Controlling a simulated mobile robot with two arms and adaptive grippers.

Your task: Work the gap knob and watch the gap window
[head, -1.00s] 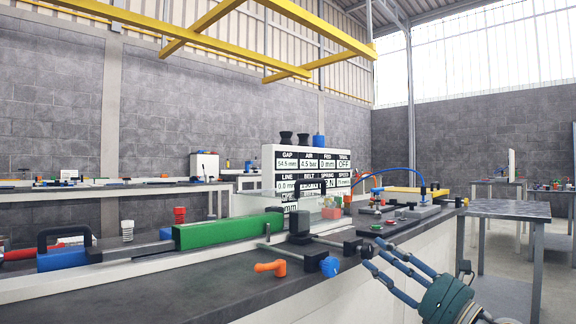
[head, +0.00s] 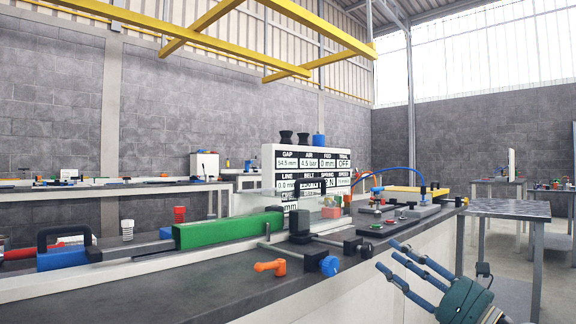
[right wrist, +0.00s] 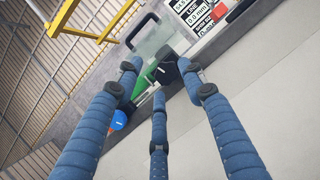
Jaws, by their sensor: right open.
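A blue knob (head: 329,265) sits at the end of a black block on the front edge of the bench. I cannot read a label on it. It also shows in the right wrist view (right wrist: 119,120), partly behind a finger. The gap window (head: 287,163) is at the top left of the white display board and reads 54.5 mm. My right gripper (head: 391,256) has three blue fingers, spread open and empty. In the head view it is to the right of the knob, apart from it, beyond the bench edge. My left gripper is out of view.
An orange handle (head: 270,267) lies left of the knob. A long green block (head: 228,231) and black clamp parts stand behind it. A blue hose (head: 388,171) arches over fittings at the bench's right end. A steel table (head: 505,210) stands right, with open floor between.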

